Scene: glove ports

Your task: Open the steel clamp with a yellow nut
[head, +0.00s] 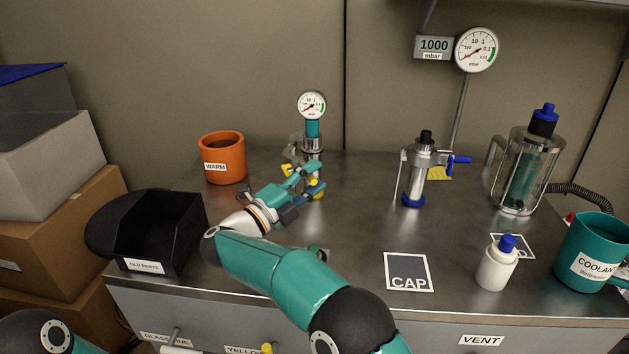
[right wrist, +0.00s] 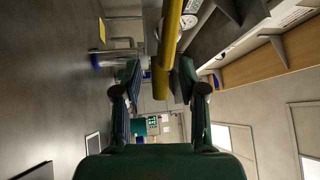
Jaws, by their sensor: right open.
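The steel clamp (head: 312,146) is on an upright post with a teal section and a round gauge, at the middle back of the bench. My left gripper is not in view.
A second clamped post (head: 415,175) with a blue handle stands to the right. An orange WARM pot (head: 223,160) and black OLD PARTS bin (head: 155,235) stand left. A white bottle (head: 497,265), glass vessel (head: 522,170) and teal COOLANT mug (head: 588,250) stand right.

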